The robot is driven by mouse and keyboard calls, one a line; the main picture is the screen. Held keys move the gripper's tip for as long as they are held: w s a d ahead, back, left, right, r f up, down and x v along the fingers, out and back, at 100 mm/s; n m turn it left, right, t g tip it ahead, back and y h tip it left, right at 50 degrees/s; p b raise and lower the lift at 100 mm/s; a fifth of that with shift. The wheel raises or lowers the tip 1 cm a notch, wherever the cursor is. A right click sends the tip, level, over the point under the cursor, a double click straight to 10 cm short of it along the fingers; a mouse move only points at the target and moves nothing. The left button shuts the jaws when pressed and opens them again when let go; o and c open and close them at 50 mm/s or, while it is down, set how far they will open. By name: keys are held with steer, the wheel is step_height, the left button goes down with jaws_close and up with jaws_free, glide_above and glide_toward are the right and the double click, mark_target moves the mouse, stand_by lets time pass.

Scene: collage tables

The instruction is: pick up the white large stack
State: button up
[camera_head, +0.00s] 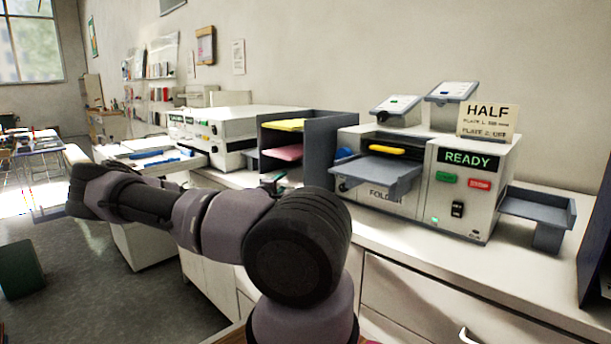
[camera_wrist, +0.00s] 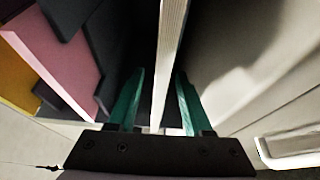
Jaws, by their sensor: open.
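In the wrist view, a pale, finely layered edge (camera_wrist: 172,45) runs between the two green fingers of my gripper (camera_wrist: 160,78). It looks like the edge of the white large stack. The fingers are open, one on each side of it, with dark gaps showing; I cannot tell whether either touches it. In the head view, my gripper's green part (camera_head: 274,178) shows at the front of the dark paper sorter (camera_head: 331,132), low down. My arm hides the sorter's bottom, and the white stack cannot be made out there.
A yellow stack (camera_head: 285,125) and a pink stack (camera_head: 283,152) lie on the sorter's upper shelves. A folder machine (camera_head: 410,213) with a projecting tray (camera_head: 385,172) stands right of the sorter. A white printer-like machine (camera_head: 222,133) stands left. The counter front right (camera_head: 400,250) is clear.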

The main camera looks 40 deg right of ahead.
jaws_close()
stand_by(1.5)
